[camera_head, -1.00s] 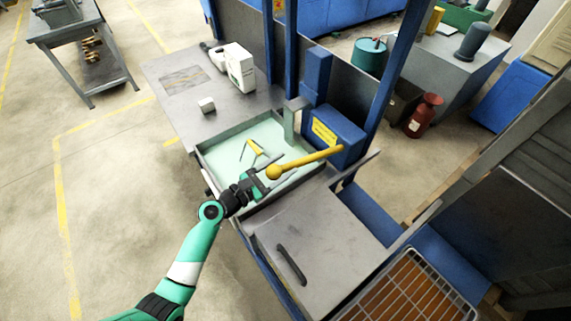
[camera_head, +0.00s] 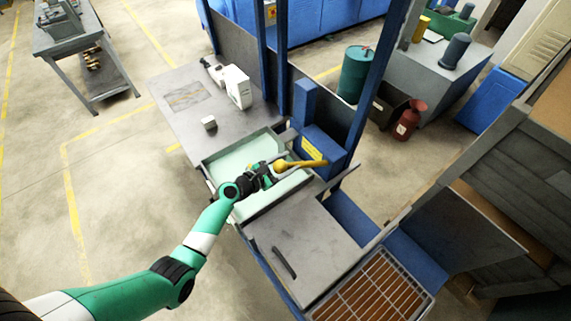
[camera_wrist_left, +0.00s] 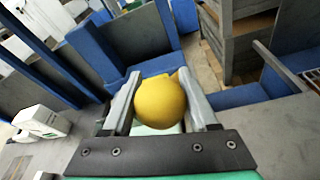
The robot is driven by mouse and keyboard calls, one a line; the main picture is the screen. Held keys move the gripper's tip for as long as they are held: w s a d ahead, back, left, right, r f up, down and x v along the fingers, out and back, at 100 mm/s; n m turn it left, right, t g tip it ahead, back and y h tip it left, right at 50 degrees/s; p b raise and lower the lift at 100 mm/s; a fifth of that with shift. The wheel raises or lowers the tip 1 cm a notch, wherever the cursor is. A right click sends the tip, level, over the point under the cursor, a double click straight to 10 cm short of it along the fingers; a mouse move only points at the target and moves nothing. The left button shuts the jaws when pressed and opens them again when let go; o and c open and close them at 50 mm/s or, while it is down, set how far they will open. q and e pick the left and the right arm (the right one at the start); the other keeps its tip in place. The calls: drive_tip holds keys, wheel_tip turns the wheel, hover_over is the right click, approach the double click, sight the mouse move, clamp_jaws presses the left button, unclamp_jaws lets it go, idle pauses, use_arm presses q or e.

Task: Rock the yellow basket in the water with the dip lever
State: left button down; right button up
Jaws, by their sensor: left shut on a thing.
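The dip lever is a yellow bar with a round knob (camera_head: 281,166), running to the blue lever housing (camera_head: 325,148) beside the water tray (camera_head: 216,180). My left gripper (camera_head: 270,174) is shut on the knob. In the left wrist view the yellow knob (camera_wrist_left: 160,101) sits between the two grey fingers of my left gripper (camera_wrist_left: 163,100). The tray holds pale green water (camera_head: 236,160). The yellow basket is hidden or too covered by my gripper to make out. My right gripper is not in view.
A grey lid with a dark handle (camera_head: 284,263) lies in front. A wire-grid tray (camera_head: 375,287) is at the front right. A blue post rises behind the housing.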

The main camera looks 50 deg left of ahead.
use_arm(q)
drive_tip(key=shift+c, duration=1)
unclamp_jaws()
drive_tip(key=shift+w, duration=0.1)
drive_tip(key=p+v, duration=0.2)
drive_tip(key=v, duration=0.9)
drive_tip(key=shift+s+d+r, duration=0.1)
drive_tip(key=shift+s, duration=0.25)
